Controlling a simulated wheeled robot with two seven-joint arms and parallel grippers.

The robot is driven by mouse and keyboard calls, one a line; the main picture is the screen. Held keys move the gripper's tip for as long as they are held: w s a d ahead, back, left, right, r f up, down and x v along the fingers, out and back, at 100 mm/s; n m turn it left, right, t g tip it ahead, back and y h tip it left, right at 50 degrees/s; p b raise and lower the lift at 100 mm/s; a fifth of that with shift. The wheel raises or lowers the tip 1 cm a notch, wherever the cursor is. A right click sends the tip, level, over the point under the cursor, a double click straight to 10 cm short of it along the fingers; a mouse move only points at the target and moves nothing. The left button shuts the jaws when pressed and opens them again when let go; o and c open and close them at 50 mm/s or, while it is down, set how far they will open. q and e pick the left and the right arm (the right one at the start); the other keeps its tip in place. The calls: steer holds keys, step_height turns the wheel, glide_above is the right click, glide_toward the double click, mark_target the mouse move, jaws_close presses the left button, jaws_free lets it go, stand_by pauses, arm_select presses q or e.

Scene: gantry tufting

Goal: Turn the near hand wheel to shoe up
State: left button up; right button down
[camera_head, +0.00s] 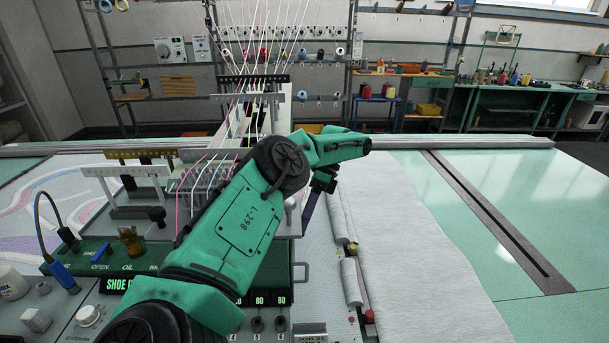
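My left arm reaches across the middle of the view. A dark part at its far end, seemingly my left gripper (322,183), points down beside the tufting machine's right side. Its fingertips are not clear, so I cannot tell whether it is open or shut or touching anything. I cannot make out the near hand wheel; my arm covers much of the machine front. My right gripper is not in view.
A brass oil fitting (131,243) and a black knob (157,215) stand left of my arm. A blue-ended cable (62,275) is at the left. White cloth (400,245) covers the table on the right. A dark slotted rail (495,220) lies beyond it.

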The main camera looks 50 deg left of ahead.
arm_select(q)
steer(key=shift+r, duration=0.2)
steer(key=o, duration=1.4)
steer(key=shift+w+f, duration=0.1)
steer(key=shift+f, duration=0.1)
